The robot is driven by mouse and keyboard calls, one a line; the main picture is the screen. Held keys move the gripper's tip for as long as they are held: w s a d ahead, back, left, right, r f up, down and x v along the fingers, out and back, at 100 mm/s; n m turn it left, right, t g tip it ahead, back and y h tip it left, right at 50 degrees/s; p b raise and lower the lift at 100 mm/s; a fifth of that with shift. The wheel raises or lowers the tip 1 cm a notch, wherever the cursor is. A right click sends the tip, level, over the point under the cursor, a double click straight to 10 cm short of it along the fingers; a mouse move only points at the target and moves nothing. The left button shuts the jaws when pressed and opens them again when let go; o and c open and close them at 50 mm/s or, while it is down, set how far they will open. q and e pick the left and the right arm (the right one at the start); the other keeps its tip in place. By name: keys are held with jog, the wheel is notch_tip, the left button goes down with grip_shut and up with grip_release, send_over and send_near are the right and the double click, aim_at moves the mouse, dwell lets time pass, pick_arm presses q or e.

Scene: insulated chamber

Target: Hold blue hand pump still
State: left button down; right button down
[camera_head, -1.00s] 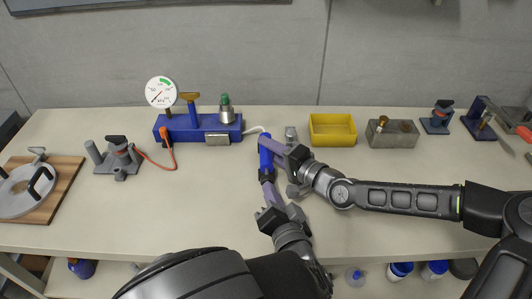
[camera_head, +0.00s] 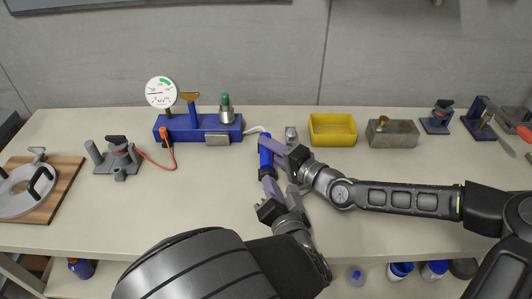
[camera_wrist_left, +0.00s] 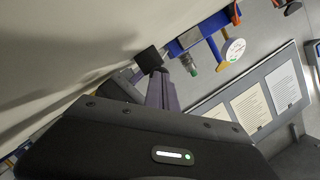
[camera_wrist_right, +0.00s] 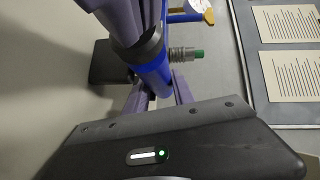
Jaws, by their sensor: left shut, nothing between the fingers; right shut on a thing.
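The blue hand pump (camera_head: 265,156) lies on the table, its length pointing towards me in the head view. My right gripper (camera_head: 268,142) is shut on its blue barrel from the right. The dark near end of the pump is at the fingertips of my left gripper (camera_head: 268,181), which is shut with nothing between its fingers. In the right wrist view the blue barrel (camera_wrist_right: 155,77) and its dark collar show close up, with the left gripper's purple fingers beside the collar. In the left wrist view the purple fingers (camera_wrist_left: 160,88) hide most of the pump.
A blue block (camera_head: 185,127) with a white gauge (camera_head: 161,92) stands behind left; a white hose runs from it towards the pump. A yellow bin (camera_head: 333,130) and a grey block (camera_head: 391,134) stand behind right.

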pick_arm(q)
jog(key=shift+s, duration=1.25)
jog(key=shift+s+d, duration=0.1)
jog(key=shift+s, duration=0.05)
jog(key=shift+s+r, duration=0.3)
jog(key=shift+s, duration=0.5)
jog(key=shift+s+r, duration=0.35)
jog(key=shift+s, duration=0.45)
jog(key=shift+s+r, duration=0.3)
jog(key=shift+s, duration=0.5)
dwell(0.6)
jog(key=shift+s+f, duration=0.3)
jog(key=shift+f, duration=0.25)
jog(key=shift+s+f, duration=0.25)
jog(key=shift+f, duration=0.25)
jog(key=shift+w, duration=0.1)
